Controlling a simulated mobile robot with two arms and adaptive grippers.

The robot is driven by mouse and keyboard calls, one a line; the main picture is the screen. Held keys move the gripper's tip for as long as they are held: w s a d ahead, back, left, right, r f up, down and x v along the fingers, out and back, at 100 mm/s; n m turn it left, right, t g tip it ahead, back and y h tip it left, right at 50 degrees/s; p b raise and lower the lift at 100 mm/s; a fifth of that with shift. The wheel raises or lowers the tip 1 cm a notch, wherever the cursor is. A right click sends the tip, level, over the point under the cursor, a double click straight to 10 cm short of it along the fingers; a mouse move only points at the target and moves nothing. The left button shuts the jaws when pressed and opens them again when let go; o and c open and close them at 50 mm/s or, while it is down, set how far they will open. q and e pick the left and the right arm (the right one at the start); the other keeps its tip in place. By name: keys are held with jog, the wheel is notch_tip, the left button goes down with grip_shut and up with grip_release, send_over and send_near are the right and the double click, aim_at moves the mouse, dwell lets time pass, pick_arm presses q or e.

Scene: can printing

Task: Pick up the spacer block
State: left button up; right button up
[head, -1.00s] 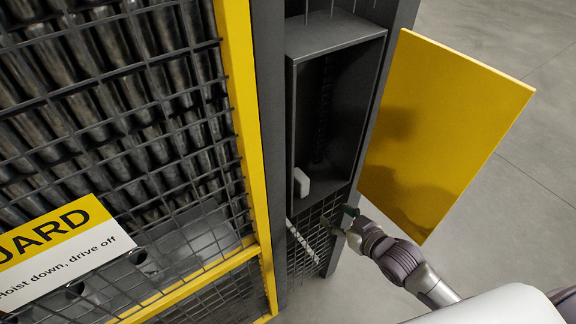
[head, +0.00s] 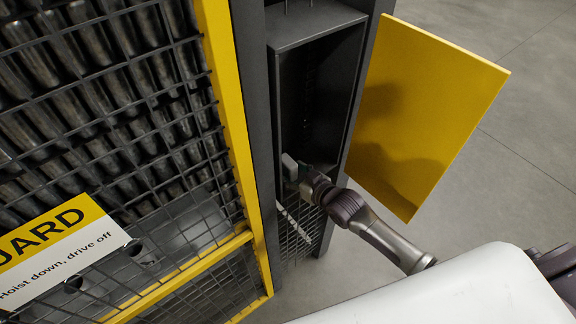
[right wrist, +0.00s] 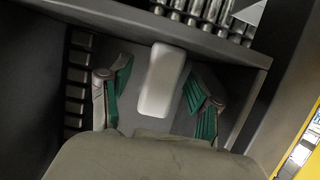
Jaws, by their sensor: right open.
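The spacer block is a small white block with rounded edges inside the dark open cabinet. In the right wrist view the spacer block (right wrist: 162,80) lies between the two green-padded fingers of my right gripper (right wrist: 160,98), with a gap on each side. In the head view the spacer block (head: 289,165) is partly hidden by the gripper. My right gripper (head: 297,171) is open and reaches into the lower part of the cabinet (head: 318,45). My left gripper is not in view.
A yellow door (head: 430,110) stands open right of the cabinet. A yellow-framed mesh guard (head: 228,110) with a sign (head: 60,245) stands left, with rows of metal cylinders behind it. The cabinet walls are close around my gripper. Grey floor is clear at right.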

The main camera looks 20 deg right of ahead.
jog(key=x, duration=0.2)
jog(key=shift+w+a+f, duration=0.15)
jog(key=shift+w+a, duration=0.05)
jog(key=shift+w, duration=0.1)
jog(key=shift+s, duration=0.1)
jog(key=shift+c, duration=0.6)
jog(key=c, duration=1.1)
grip_shut()
